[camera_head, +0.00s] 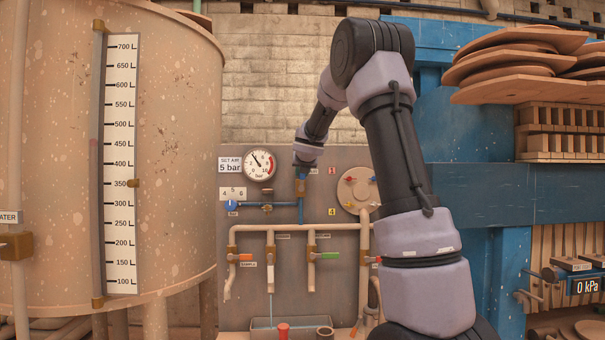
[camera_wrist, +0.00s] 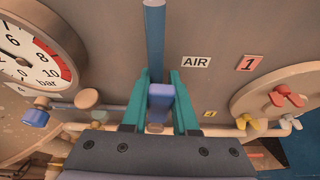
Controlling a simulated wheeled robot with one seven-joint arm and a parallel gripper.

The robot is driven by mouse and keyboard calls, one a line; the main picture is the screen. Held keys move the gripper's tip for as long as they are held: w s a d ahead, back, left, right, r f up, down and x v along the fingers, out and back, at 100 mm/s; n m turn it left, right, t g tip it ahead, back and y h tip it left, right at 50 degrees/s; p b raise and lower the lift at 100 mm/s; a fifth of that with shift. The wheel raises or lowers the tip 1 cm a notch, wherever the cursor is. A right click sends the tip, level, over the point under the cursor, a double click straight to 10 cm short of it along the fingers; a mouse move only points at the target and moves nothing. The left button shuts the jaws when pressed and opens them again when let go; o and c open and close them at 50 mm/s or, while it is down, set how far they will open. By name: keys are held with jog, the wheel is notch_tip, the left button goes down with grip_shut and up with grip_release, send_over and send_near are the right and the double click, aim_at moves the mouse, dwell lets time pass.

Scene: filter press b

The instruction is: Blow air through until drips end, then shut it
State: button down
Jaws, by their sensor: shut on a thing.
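My gripper (camera_wrist: 160,92) has teal fingers closed on the blue handle (camera_wrist: 160,105) of the air valve, beside the AIR label (camera_wrist: 196,62). In the head view my gripper (camera_head: 301,178) is at the blue air pipe (camera_head: 301,211) on the panel; the arm hides part of this area. The handle's exact angle is hard to tell. A thin pale stream (camera_head: 270,308) runs below the middle outlet pipe (camera_head: 270,275) into the tray (camera_head: 262,326). The pressure gauge (camera_head: 260,165) has its needle toward the upper left, beside the "SET AIR 5 bar" sign (camera_head: 230,165).
A blue regulator knob (camera_head: 231,205) sits left of the air pipe. Orange (camera_head: 246,257) and green (camera_head: 329,256) handles are on the pipes below. A large tank (camera_head: 180,150) stands left. A blue press frame (camera_head: 465,190) stands right, with a 0 kPa display (camera_head: 587,286).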

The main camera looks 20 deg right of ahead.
jog(key=shift+f, duration=0.15)
jog(key=c, duration=0.7)
grip_release()
jog(key=v, duration=1.1)
jog(key=shift+w, duration=0.1)
